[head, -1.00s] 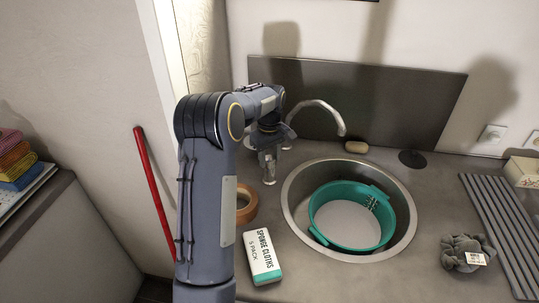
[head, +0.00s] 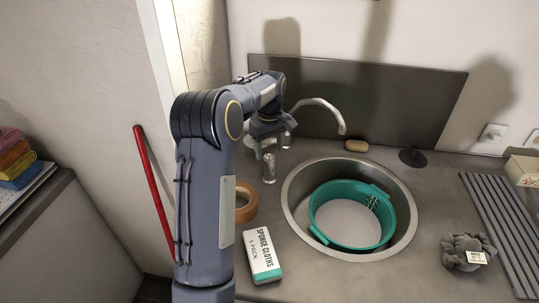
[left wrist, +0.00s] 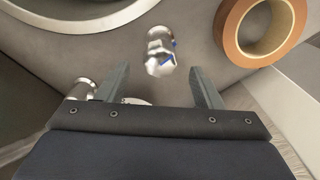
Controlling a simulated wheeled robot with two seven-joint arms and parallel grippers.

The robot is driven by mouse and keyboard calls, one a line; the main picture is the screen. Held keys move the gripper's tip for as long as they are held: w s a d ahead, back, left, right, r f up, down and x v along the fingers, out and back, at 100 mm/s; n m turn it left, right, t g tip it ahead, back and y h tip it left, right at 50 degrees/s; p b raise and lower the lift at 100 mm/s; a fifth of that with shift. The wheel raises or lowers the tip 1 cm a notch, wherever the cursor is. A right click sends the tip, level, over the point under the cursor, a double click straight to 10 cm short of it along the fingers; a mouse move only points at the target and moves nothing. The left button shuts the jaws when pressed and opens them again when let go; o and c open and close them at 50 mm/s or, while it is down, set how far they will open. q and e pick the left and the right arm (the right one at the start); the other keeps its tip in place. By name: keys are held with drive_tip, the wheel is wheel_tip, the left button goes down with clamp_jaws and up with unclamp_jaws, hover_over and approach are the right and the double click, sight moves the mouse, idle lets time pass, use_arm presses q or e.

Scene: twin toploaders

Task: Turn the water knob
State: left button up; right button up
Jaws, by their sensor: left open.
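The faucet's curved chrome spout (head: 325,104) arches over the sink from the back left. A short chrome knob (head: 268,167) stands on the counter left of the sink. In the left wrist view the knob (left wrist: 160,50) shows ahead of the fingertips, centred across the gap. My left gripper (head: 270,142) is open, pointing down by the faucet, just behind and above the knob in the head view. Its fingers (left wrist: 159,85) are apart with nothing between them. Another chrome part (left wrist: 83,89) is beside the left finger. The faucet's base is partly hidden by my gripper.
A round steel sink (head: 291,205) holds a teal tub (head: 320,236). An orange tape roll (head: 247,207) and a sponge cloths pack (head: 262,256) lie left of it. A dark backsplash (head: 400,100) stands behind. A soap bar (head: 356,146) lies at the back.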

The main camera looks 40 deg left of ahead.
sight(270, 157)
use_arm(q)
wheel_tip(270, 157, up, 4)
drive_tip(key=shift+r, duration=0.35)
idle(1.2)
